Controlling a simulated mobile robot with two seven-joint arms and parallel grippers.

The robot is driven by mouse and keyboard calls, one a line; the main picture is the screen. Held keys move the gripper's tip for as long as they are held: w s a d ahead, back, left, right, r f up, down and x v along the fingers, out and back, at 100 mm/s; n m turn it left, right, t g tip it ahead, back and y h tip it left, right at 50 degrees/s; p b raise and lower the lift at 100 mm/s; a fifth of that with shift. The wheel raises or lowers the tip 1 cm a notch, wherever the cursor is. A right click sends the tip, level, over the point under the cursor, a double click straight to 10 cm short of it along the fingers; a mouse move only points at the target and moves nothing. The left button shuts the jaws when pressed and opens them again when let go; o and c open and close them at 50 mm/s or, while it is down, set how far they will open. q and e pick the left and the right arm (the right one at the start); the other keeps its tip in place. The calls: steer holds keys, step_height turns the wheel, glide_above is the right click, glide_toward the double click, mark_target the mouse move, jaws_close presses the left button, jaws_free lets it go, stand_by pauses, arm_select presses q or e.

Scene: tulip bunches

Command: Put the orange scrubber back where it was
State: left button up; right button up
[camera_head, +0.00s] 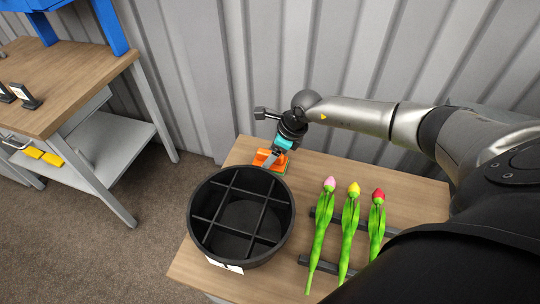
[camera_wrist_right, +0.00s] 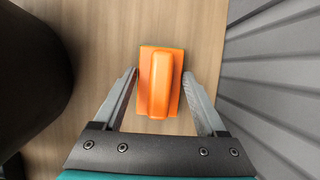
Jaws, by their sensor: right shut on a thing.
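The orange scrubber (camera_head: 264,157) is on or just above the back left of the wooden table, behind the black divided bucket; a bit of green shows at its lower edge. In the right wrist view the scrubber (camera_wrist_right: 160,80) has a raised orange handle and lies between the two grey fingers. My right gripper (camera_head: 270,159) reaches down from the back and is shut on the scrubber. I cannot tell whether the scrubber touches the table. My left gripper is not in view.
The round black bucket (camera_head: 198,241) with a divider grid stands just in front of the scrubber. Pink (camera_head: 329,184), yellow (camera_head: 353,188) and red (camera_head: 377,196) tulips lie on dark bars to the right. A corrugated wall (camera_head: 190,60) is close behind. A workbench (camera_head: 75,75) stands left.

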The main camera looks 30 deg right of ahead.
steer(key=shift+f, duration=0.15)
steer(key=o, duration=1.2)
steer(key=shift+o, duration=0.2)
steer(key=shift+r, duration=0.3)
steer(key=p+v, duration=0.2)
steer(key=v, duration=0.9)
steer(key=shift+s+r, duration=0.15)
steer(key=shift+r, duration=0.2)
steer(key=shift+d, duration=0.1)
